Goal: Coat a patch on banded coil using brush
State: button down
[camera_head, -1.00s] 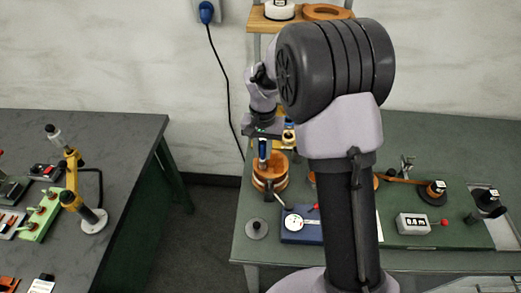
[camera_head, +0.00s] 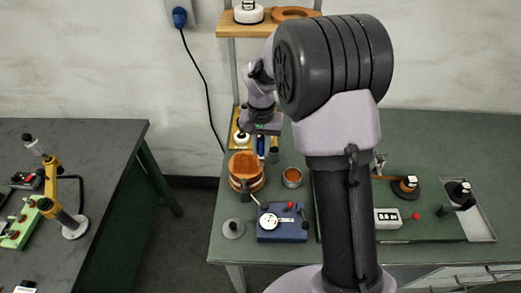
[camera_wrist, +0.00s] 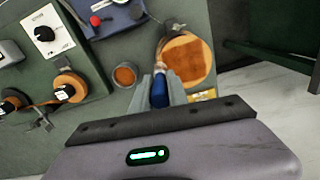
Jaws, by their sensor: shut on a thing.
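The banded coil (camera_head: 246,181), a copper-brown round block with a lighter top, stands on the green table left of centre. It also shows in the wrist view (camera_wrist: 188,60). My gripper (camera_wrist: 160,90) is shut on the brush (camera_wrist: 159,94), whose blue handle shows between the fingers. In the head view the brush (camera_head: 261,145) is upright behind and slightly right of the coil's middle. The brush's tip is hard to see, and I cannot tell whether it touches the coil. A small round cup (camera_head: 292,177) with copper-brown contents stands right of the coil; it also shows in the wrist view (camera_wrist: 124,75).
A blue dial box (camera_head: 282,229) sits in front of the coil, with a grey disc (camera_head: 233,229) beside it. A shelf (camera_head: 270,29) stands behind. My arm hides the table's middle.

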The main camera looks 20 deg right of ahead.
aim_at(260, 140)
jog(key=shift+a+r+p, duration=0.25)
jog(key=shift+r+p, duration=0.3)
jog(key=shift+r, duration=0.35)
jog(key=shift+d+r+p, duration=0.1)
jog(key=shift+r+p, duration=1.4)
jog(key=shift+r, duration=0.45)
